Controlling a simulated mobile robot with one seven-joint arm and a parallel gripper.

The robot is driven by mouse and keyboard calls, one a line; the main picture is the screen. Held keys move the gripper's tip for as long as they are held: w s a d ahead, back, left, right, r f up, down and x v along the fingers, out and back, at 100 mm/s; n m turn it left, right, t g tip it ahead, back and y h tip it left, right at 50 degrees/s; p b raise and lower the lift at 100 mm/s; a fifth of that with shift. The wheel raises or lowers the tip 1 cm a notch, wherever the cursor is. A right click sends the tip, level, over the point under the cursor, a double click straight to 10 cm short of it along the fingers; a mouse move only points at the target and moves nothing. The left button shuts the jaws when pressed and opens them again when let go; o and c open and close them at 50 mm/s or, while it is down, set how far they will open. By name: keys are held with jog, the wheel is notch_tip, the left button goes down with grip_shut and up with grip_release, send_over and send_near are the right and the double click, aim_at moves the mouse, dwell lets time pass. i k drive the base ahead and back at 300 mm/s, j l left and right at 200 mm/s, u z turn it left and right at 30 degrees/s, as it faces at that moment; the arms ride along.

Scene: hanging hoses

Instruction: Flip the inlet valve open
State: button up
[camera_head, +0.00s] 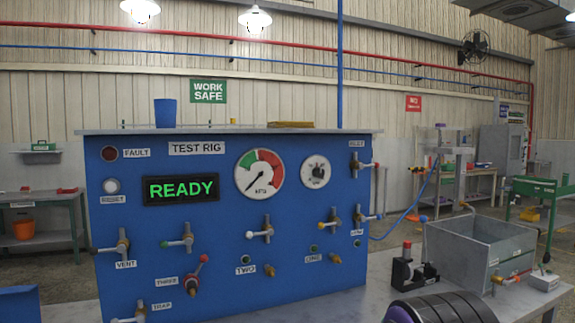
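A blue test rig panel (215,285) stands on a bench, with several lever valves on its front. No label reads clearly as inlet. Along the middle are a green-tipped valve (181,242), a white-tipped valve (261,231) and a yellow-tipped valve (330,222). The vent valve (122,243) is at left; the trap valve (134,312) is below. My gripper is not in view.
The display (181,190) reads READY; the gauge (259,174) needle points lower left. A grey metal bin (470,255), a black red-topped fixture (408,270) and dark ringed rolls (440,308) are at right. A blue hose (408,215) hangs behind the panel's right side.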

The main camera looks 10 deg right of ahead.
aim_at(361, 167)
jog(key=l, duration=1.65)
